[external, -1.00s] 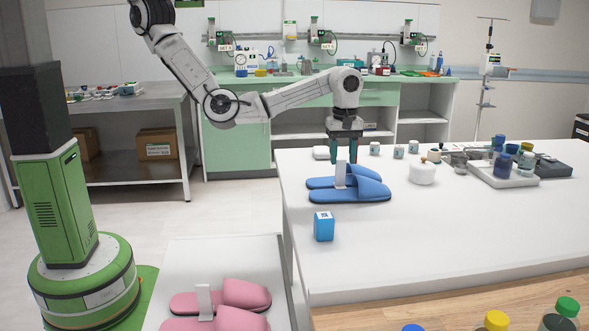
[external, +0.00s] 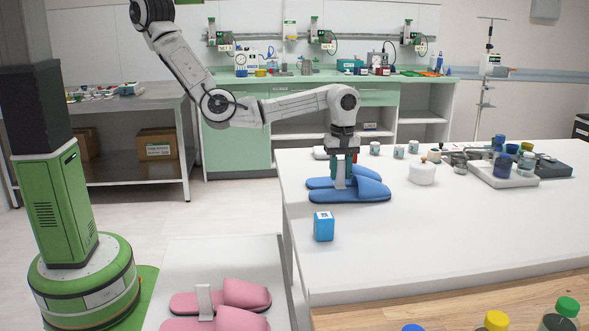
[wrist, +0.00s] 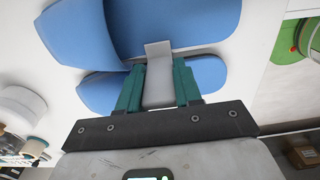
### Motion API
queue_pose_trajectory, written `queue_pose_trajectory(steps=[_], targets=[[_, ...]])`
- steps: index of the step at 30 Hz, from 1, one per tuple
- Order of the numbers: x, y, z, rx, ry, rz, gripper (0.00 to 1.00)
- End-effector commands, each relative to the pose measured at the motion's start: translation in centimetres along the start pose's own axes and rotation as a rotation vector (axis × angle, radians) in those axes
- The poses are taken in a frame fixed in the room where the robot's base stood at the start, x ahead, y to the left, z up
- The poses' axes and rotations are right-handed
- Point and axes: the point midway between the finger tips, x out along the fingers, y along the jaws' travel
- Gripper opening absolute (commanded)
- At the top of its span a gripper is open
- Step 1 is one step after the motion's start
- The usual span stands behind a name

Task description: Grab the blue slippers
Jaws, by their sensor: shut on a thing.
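The blue slippers (external: 362,191) lie side by side on the white table (external: 430,240), near its left edge, with an upright pale tab between them. My gripper (external: 343,172) points down over the slippers, its teal fingers around the tab. In the wrist view, my gripper (wrist: 158,85) is shut on the grey tab (wrist: 158,62), with one finger on each side. The blue slippers (wrist: 175,28) fill the upper middle of that view. The slippers appear to rest on the table.
A small blue box (external: 324,227) stands in front of the slippers. A white round jar (external: 422,174) is to their right, and a tray (external: 500,175) of bottles is farther right. Pink slippers (external: 246,293) lie on a lower white surface at front. The table's front middle is clear.

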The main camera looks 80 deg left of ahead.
Motion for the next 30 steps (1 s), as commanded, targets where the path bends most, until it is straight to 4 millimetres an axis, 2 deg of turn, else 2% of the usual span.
queue_pose_trajectory(steps=[1,5,20,26,30], targets=[[0.0,0.0,0.0,0.0,0.0,0.0,0.11],[0.0,0.0,0.0,0.0,0.0,0.0,0.0],[-0.2,0.1,0.0,0.0,-0.001,0.002,0.0],[-1.4,0.1,0.0,-0.001,0.0,0.003,0.0],[-3.4,0.0,0.0,-0.001,0.0,0.003,0.0]])
